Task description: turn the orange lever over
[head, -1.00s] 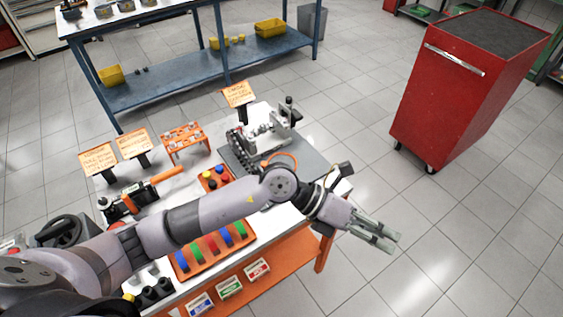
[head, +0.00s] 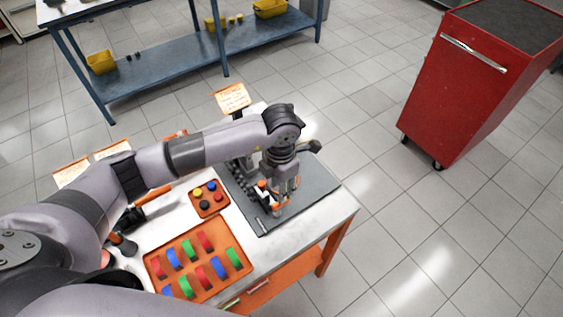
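An orange part (head: 279,209), which looks like the lever, shows at the fingertips of my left gripper (head: 277,197). The gripper points down over the fixture on the dark grey plate (head: 322,183). The fingers and wrist cover much of the lever, so I cannot tell whether they touch it or how far it is turned. I also cannot tell whether the fingers are open or shut. The dark chain-like part of the fixture (head: 239,182) shows just left of the gripper. My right gripper is not in view.
An orange tray (head: 197,258) of coloured pieces and a small orange block with coloured knobs (head: 209,199) lie left of the plate. An orange-handled tool (head: 152,194) lies farther left. A red cabinet (head: 465,90) stands apart on the floor.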

